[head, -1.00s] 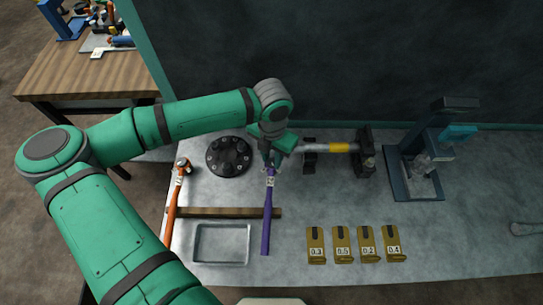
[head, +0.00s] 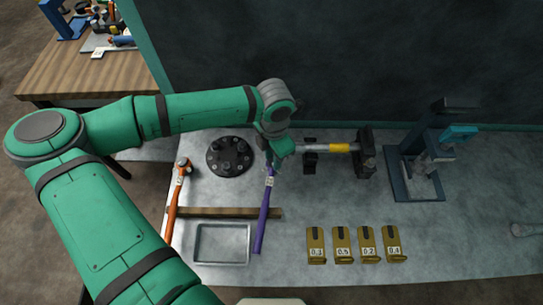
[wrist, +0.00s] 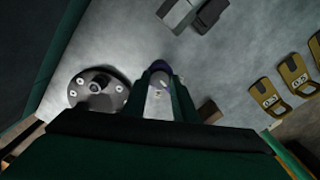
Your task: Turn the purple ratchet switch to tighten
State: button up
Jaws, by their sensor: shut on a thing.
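The purple ratchet (head: 264,215) lies with its handle pointing toward the front of the bench and its head at the far end. The handle crosses a wooden strip. My gripper (head: 272,152) is over the head end and covers most of it. In the wrist view my gripper (wrist: 160,100) is shut on the ratchet's head, with a little purple (wrist: 158,67) and a grey plate between the fingers. The switch itself cannot be made out.
A black round flange (head: 229,157) stands just left of the ratchet. An orange ratchet (head: 177,198) lies further left. A metal tray (head: 222,262) is at the front, and a grey shaft with a yellow band (head: 340,147) is to the right. Several brass tags (head: 316,245) lie front right.

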jog(key=shift+a, duration=0.15)
dwell(0.5)
jog(key=o, duration=1)
jog(key=shift+w, duration=0.1)
jog(key=shift+o, duration=0.2)
jog(key=shift+a+r, duration=0.1)
notch_tip(320, 180, up, 11)
jog(key=shift+f, duration=0.2)
